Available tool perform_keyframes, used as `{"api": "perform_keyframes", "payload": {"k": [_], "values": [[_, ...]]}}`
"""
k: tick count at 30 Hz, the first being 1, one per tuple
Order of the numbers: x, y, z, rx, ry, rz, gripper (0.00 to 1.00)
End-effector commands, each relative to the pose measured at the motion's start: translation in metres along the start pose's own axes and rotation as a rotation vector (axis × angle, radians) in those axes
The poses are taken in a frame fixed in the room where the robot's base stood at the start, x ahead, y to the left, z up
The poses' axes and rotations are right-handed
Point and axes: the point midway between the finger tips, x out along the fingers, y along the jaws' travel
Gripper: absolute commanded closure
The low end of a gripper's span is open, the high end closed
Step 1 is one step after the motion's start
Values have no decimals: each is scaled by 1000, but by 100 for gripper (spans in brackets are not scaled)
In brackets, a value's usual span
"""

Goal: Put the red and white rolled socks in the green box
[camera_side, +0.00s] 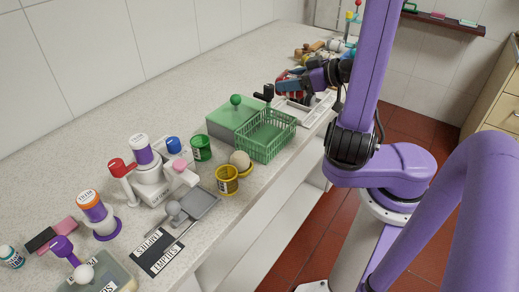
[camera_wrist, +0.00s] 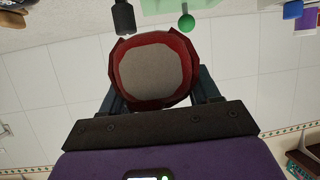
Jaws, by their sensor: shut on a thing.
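My gripper (camera_side: 287,80) is shut on the red and white rolled socks (camera_side: 289,92), held above the counter near its far right part. In the wrist view the socks (camera_wrist: 155,72) show as a pale grey-white round face with a dark red rim, between the two fingers of my gripper (camera_wrist: 156,82). A green openwork basket (camera_side: 266,137) stands on the counter, nearer the side camera than the socks. Behind it to the left is a solid green box-like thing with a green ball knob (camera_side: 235,100); the knob also shows in the wrist view (camera_wrist: 186,21).
A black upright thing (camera_side: 264,93) stands close to my gripper. A white tray (camera_side: 296,112) lies below it. Yellow (camera_side: 227,180) and green (camera_side: 201,148) cups and a beige ball (camera_side: 240,160) stand in front of the basket. The counter's back left is clear.

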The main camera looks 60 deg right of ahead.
Motion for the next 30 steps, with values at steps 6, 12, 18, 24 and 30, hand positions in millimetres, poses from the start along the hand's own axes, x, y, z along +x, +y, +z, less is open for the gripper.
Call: {"api": "perform_keyframes", "payload": {"k": [6, 12, 18, 24, 30], "values": [[56, -44, -34, -39, 9, -92, 69], [86, -83, -54, -47, 18, -147, 69], [95, -97, -60, -43, 21, -162, 69], [74, -63, -46, -34, 14, -110, 69], [27, -15, -16, -12, 2, -28, 69]]}}
